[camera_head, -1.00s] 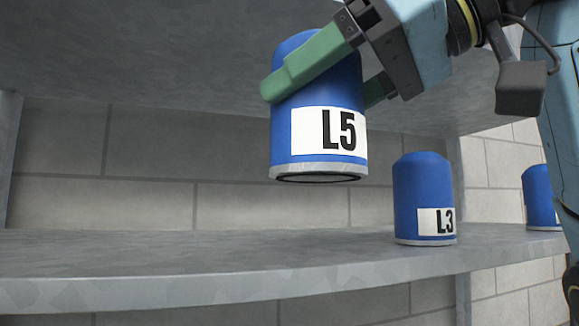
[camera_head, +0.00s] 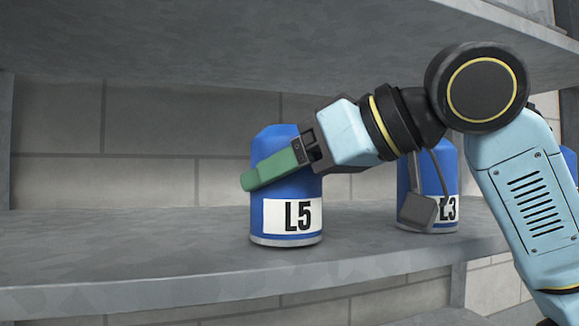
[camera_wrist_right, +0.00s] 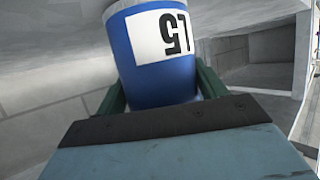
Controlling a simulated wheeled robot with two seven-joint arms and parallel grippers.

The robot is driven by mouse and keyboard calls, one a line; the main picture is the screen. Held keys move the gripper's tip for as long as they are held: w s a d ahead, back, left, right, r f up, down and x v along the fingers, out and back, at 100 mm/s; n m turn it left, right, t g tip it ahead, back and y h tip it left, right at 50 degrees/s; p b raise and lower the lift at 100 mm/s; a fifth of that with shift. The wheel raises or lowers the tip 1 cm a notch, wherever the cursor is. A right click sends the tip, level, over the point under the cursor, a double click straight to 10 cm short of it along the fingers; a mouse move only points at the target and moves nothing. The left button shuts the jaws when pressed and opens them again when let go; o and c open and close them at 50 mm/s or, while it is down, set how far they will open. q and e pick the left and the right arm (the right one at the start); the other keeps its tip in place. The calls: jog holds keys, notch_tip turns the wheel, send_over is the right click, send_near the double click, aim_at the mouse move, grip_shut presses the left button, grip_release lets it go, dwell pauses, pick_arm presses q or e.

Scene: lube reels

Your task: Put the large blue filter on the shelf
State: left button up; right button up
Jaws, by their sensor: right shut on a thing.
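The large blue filter labelled L5 (camera_head: 290,230) is upright at the shelf (camera_head: 150,280), with its grey base at or just above the shelf surface; I cannot tell if it touches. My right gripper (camera_head: 275,168) is shut on the filter's upper body, its green finger across the front. In the right wrist view the filter (camera_wrist_right: 165,72) sits between the two green fingers, its label upside down. The far finger is hidden in the head view. My left gripper is not in view.
A second blue filter labelled L3 (camera_head: 445,212) stands on the shelf to the right, partly hidden behind my right arm. Another blue item shows at the far right edge. An upper shelf (camera_head: 200,45) hangs above. The shelf to the left is clear.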

dwell(0.3)
jog(key=shift+f, duration=0.15)
jog(key=o, duration=1.3)
jog(key=shift+s+d+r, duration=0.1)
jog(key=shift+d+r, duration=0.1)
jog(key=shift+r, duration=0.05)
jog(key=b+v, duration=0.3)
jog(key=v, duration=0.8)
jog(key=shift+s+d, duration=0.2)
jog(key=shift+s, duration=0.05)
